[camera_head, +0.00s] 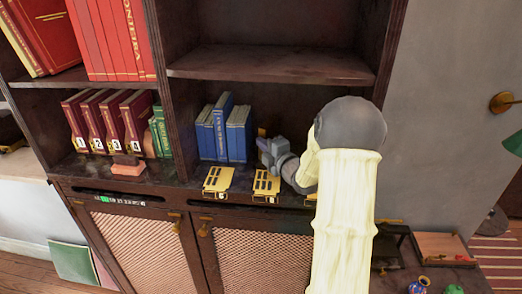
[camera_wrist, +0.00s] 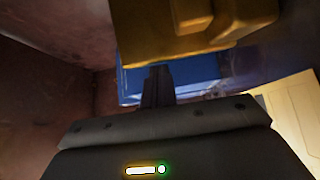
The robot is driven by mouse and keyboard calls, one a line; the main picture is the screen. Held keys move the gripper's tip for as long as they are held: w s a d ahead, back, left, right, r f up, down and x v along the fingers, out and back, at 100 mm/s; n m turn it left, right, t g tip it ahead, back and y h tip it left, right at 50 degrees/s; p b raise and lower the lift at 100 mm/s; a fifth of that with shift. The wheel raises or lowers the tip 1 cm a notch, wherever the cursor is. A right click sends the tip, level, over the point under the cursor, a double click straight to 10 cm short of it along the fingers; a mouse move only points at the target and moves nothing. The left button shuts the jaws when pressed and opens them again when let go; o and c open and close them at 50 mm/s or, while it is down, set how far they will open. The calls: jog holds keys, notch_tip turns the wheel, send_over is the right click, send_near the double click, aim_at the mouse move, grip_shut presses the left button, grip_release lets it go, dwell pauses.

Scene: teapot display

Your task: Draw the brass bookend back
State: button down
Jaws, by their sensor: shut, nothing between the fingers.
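The brass bookend (camera_wrist: 190,28) is a blocky yellow shape at the top of the wrist view, in front of a blue book (camera_wrist: 205,68). In the head view only a small part of the bookend (camera_head: 262,132) shows, at the right end of the blue books (camera_head: 226,130); my gripper and arm hide the rest. My gripper (camera_head: 264,148) reaches into the shelf bay from the right. In the wrist view its dark fingers (camera_wrist: 158,72) are together with nothing between them. Their tips are close to the bookend; I cannot tell whether they touch it.
Brass plates (camera_head: 218,180) lie along the shelf's front edge, below the blue books. Red numbered books (camera_head: 103,122) and green books (camera_head: 160,130) fill the bay to the left. An empty upper shelf (camera_head: 270,66) overhangs the bay, and an upright panel closes its right side.

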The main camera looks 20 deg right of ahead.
jog(key=shift+a+f, duration=0.1)
jog(key=a+b, duration=0.2)
jog(key=s+a+b, duration=0.1)
jog(key=shift+f, duration=0.25)
jog(key=s+b, duration=0.1)
jog(key=s, duration=0.2)
jog(key=s+d+b, duration=0.1)
jog(key=s+b, duration=0.1)
jog(key=s, duration=0.2)
jog(key=s+b, duration=0.1)
jog(key=s, duration=0.2)
jog(key=shift+s+d+r+b, duration=0.15)
jog(key=shift+r+b, duration=0.1)
jog(key=shift+b, duration=0.15)
jog(key=shift+s, duration=0.1)
